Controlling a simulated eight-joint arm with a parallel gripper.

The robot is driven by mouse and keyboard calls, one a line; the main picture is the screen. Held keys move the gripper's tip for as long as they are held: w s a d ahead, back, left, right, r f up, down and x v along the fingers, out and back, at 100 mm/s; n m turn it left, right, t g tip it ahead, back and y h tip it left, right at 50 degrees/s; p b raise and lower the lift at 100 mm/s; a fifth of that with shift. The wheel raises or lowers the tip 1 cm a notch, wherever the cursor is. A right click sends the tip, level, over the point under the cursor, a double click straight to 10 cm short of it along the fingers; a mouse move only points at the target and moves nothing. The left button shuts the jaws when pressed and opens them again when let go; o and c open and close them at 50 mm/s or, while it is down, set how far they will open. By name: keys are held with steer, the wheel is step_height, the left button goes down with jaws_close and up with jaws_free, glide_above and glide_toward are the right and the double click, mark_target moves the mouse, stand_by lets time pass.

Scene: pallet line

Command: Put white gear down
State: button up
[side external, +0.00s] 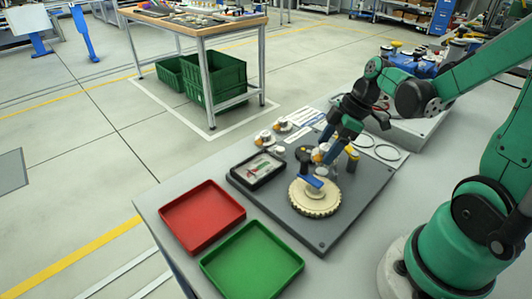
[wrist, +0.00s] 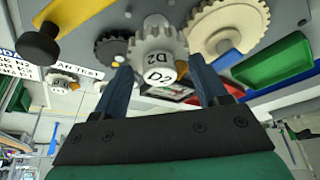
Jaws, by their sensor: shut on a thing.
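My gripper (wrist: 163,82) has its two dark blue fingers closed on the white gear (wrist: 160,60), which is marked D2 on its face and hub. In the side view my gripper (side external: 324,142) points down over the dark plate, and the gear (side external: 320,154) shows small and partly hidden at the fingers. In the wrist view the plate appears behind the gear, but I cannot tell how large the gap is. A large cream gear (side external: 315,198) lies on the plate near the held gear; it also shows in the wrist view (wrist: 228,28).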

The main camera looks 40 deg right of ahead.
steer(key=shift+f, duration=1.65)
steer(key=o, duration=1.2)
steer(key=shift+f, duration=0.15)
steer(key=shift+o, duration=0.2)
steer(key=shift+a, duration=0.1)
